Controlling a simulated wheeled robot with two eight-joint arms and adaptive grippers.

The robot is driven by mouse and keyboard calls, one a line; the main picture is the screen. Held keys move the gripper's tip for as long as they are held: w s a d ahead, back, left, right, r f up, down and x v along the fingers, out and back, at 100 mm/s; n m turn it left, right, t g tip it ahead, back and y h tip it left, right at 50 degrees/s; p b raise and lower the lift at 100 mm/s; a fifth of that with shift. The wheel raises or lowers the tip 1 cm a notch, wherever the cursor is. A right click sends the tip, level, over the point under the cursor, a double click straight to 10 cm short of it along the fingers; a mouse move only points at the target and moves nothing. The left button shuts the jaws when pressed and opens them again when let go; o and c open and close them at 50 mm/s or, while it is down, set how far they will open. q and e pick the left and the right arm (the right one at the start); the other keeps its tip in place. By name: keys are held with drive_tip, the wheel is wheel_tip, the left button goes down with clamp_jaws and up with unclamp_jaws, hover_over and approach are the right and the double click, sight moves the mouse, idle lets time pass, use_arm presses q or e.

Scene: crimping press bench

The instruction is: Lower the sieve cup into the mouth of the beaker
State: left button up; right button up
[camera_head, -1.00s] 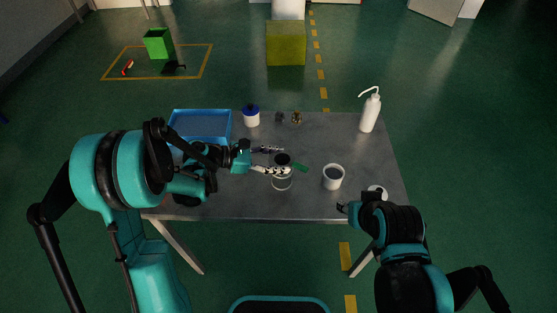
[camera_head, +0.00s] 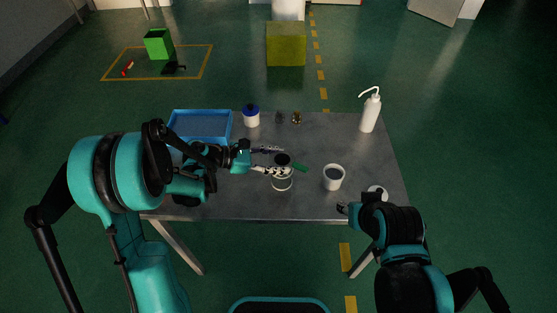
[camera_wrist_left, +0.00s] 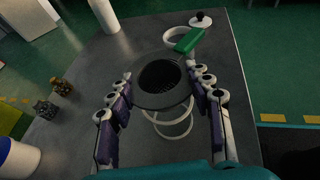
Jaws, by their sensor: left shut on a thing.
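The sieve cup is a dark round cup with a green handle; it shows in the wrist view (camera_wrist_left: 163,84) and in the head view (camera_head: 282,159). My left gripper (camera_head: 272,160) is shut on it, one finger on each side of the cup in the wrist view (camera_wrist_left: 163,100). The clear glass beaker (camera_head: 282,185) stands on the table directly below the cup. In the wrist view its pale rings (camera_wrist_left: 172,133) show under the cup, which hides its mouth. I cannot tell whether the cup's bottom is inside the mouth. My right gripper (camera_head: 343,208) is at the front right table edge, away from both.
A white mug (camera_head: 333,178) stands just right of the beaker, near the green handle. A small white item (camera_head: 377,191) is by my right arm. A blue tray (camera_head: 201,125), blue-lidded jar (camera_head: 251,117), two small parts (camera_head: 296,118) and white wash bottle (camera_head: 370,112) stand farther back.

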idle(0.3)
use_arm(q)
drive_tip(key=shift+f+b, duration=1.3)
drive_tip(key=o, duration=1.3)
drive_tip(key=shift+c, duration=0.2)
drive_tip(key=v, duration=1.2)
